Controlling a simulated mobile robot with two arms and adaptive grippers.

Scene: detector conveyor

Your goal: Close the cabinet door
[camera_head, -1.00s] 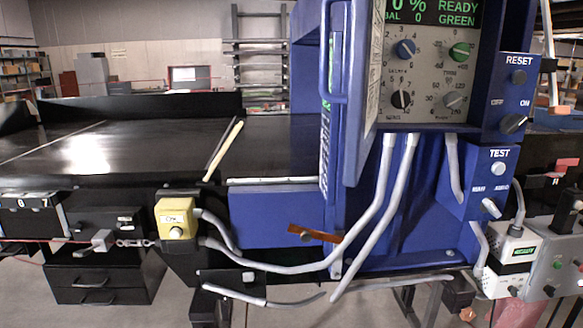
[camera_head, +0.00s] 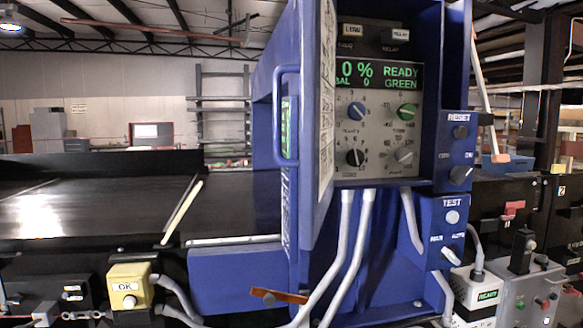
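The blue cabinet door (camera_head: 325,130) stands open in the head view. It is swung out to the left of the cabinet and seen nearly edge-on, with a blue bar handle (camera_head: 283,115) on its outer face. The blue cabinet (camera_head: 452,80) is open and shows its control panel (camera_head: 381,130) with knobs and a green readout. Neither of my grippers is in view.
A black conveyor (camera_head: 90,210) runs along the left. A yellow OK button box (camera_head: 130,286) and an orange lever (camera_head: 279,296) are low in front. Grey conduits (camera_head: 345,260) hang below the panel. RESET and TEST boxes (camera_head: 440,230) stick out on the right.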

